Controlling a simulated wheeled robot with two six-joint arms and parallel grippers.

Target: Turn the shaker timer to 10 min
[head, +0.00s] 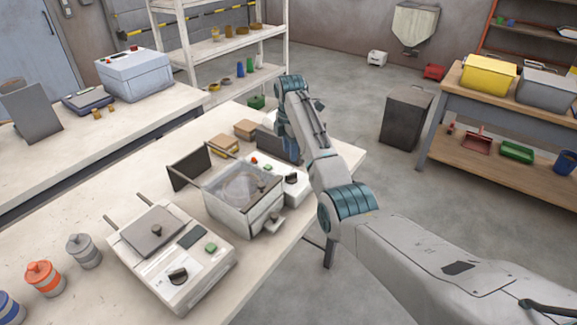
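Two bench machines bear dark knobs, and I cannot read markings to tell which is the shaker. One is a clear-lidded box (232,205) with a white control panel at its right, holding a red button and a dark knob (291,178). The other is a white machine (150,270) nearer me, with a flat top plate, a green button and a dark knob (178,276). My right arm arches over the bench's right edge. My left gripper is out of view.
Orange (42,278) and grey (83,250) lidded jars stand at the bench's left. Small tan boxes (246,129) lie behind the clear-lidded machine. A dark bin (405,117) stands on the floor beyond my arm.

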